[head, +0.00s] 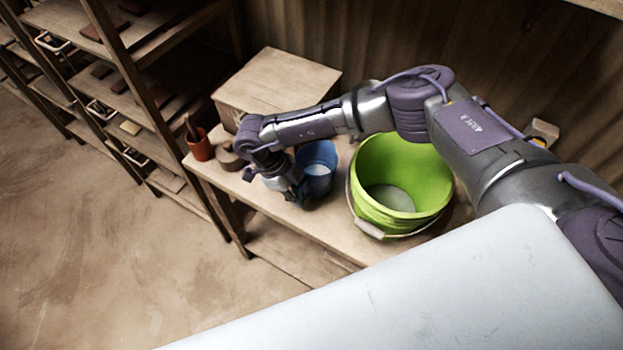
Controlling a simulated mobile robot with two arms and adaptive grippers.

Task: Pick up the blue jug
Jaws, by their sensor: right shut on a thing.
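The blue jug (318,168) stands on the wooden table in the head view, with something pale inside it. My right arm reaches in from the right, and its gripper (301,194) is at the jug's near left side. The gripper is shut on the jug; its fingertips are small and partly hidden. I cannot tell whether the jug is clear of the tabletop. My left gripper is not in view.
A lime-green bucket (418,165) stands right of the jug. A terracotta pot (199,147) and a wooden box (277,81) stand on the table (335,222) to the left and behind. Wooden shelves (128,92) stand at the left. The floor in front is clear.

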